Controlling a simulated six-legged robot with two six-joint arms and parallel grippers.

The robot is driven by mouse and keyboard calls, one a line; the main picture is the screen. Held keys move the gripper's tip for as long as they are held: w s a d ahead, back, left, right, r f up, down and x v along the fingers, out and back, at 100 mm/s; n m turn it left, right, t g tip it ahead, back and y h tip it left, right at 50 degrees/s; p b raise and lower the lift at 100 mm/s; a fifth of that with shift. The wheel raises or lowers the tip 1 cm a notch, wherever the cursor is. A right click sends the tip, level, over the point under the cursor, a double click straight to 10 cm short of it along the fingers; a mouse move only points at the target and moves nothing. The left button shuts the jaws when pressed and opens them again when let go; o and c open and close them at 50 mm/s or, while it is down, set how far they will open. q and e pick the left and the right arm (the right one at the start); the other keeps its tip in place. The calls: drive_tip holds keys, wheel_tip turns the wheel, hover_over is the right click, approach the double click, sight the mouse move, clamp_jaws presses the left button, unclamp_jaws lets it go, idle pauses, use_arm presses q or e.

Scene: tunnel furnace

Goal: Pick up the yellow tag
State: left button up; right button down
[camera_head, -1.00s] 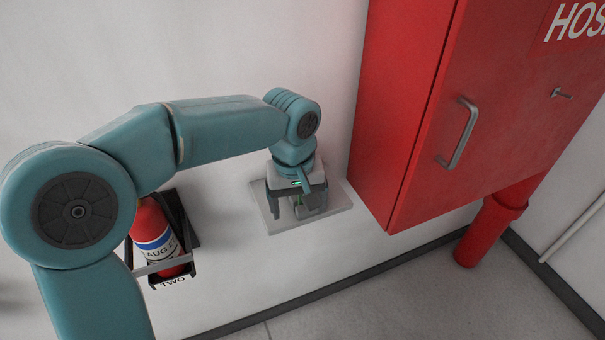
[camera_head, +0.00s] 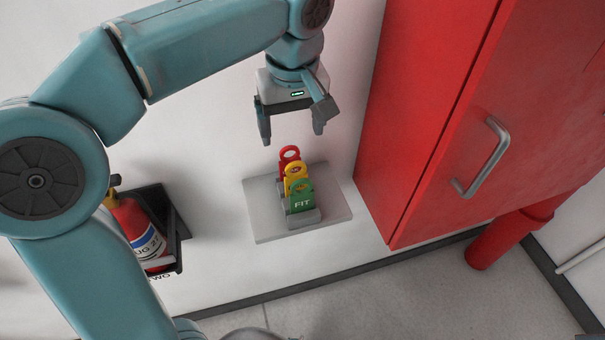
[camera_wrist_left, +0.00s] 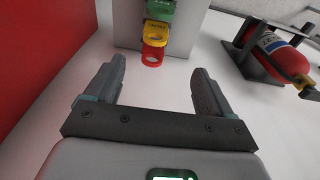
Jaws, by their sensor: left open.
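The yellow tag (camera_head: 296,178) stands in a grey holder on a pale wall plate (camera_head: 262,213), between a red tag (camera_head: 289,156) behind it and a green tag (camera_head: 302,199) marked FIT in front. Each tag has a ring at its top. In the left wrist view the yellow tag (camera_wrist_left: 155,32) shows between the green and red tags, beyond the fingertips. My left gripper (camera_head: 291,135) is open and empty, above the tags in the head view and apart from them. My right gripper is not in view.
A red hose cabinet (camera_head: 440,130) with a metal handle (camera_head: 484,158) stands close to the right of the tags. A red fire extinguisher (camera_head: 140,228) sits in a black bracket to the left. The white wall around the plate is clear.

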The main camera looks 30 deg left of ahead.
use_arm(q)
approach(296, 176)
drive_tip(key=f, duration=0.5)
drive_tip(key=shift+s+a+b, duration=0.15)
drive_tip(key=shift+a+b, duration=0.15)
drive_tip(key=shift+a, duration=0.05)
drive_tip(key=shift+w+f, duration=0.25)
drive_tip(key=shift+f, duration=0.4)
drive_tip(key=f, duration=0.3)
drive_tip(key=shift+w+a+f+p, duration=0.1)
drive_tip(key=shift+w+f+p, duration=0.15)
drive_tip(key=shift+f+p, duration=0.15)
drive_tip(key=shift+w+f, duration=0.15)
drive_tip(key=shift+f, duration=0.3)
drive_tip(key=shift+c, duration=0.3)
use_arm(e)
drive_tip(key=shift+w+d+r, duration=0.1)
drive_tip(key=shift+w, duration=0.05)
use_arm(q)
drive_tip(key=c, duration=1.1)
drive_tip(key=shift+r, duration=0.15)
drive_tip(key=shift+c, duration=0.2)
wheel_tip(296, 176, up, 20)
drive_tip(key=p, duration=0.1)
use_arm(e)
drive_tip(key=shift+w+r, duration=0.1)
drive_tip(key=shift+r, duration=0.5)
